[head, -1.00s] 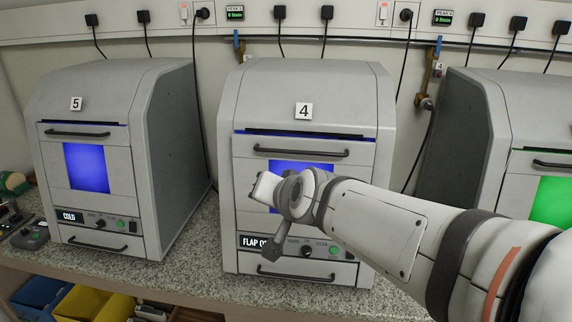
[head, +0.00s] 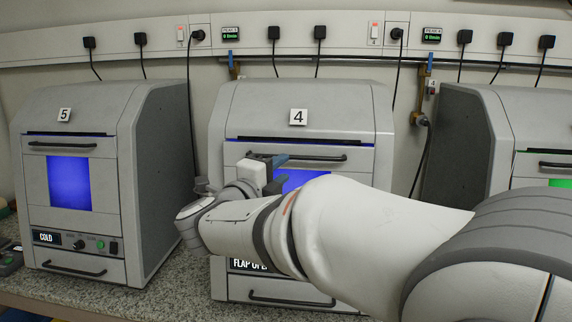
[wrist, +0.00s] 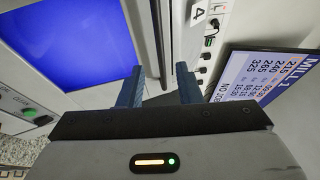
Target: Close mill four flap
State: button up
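Mill four (head: 345,110) is the grey cabinet marked 4 in the middle of the head view. Its front panel has a dark horizontal handle (head: 325,157), and a dark slot with a blue line runs above it. The display (head: 248,265) reads "FLAP OP", the rest hidden by my arm. My gripper (head: 279,172) is in front of the upper panel, near the handle's left part; contact cannot be told. In the wrist view, its blue fingers (wrist: 158,90) are apart with nothing held between them. The blue window (wrist: 70,40) lies left of them.
Mill five (head: 150,120), reading COLD, stands left. Another mill (head: 465,130) stands right. A screen headed "MILL 1" (wrist: 275,75) is at right in the wrist view. My arm covers mill four's lower right.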

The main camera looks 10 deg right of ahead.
aim_at(296, 158)
jog(key=x, duration=0.6)
jog(key=shift+w+d+p, duration=0.1)
jog(key=shift+d+p, duration=0.1)
jog(key=shift+p, duration=0.15)
grip_shut()
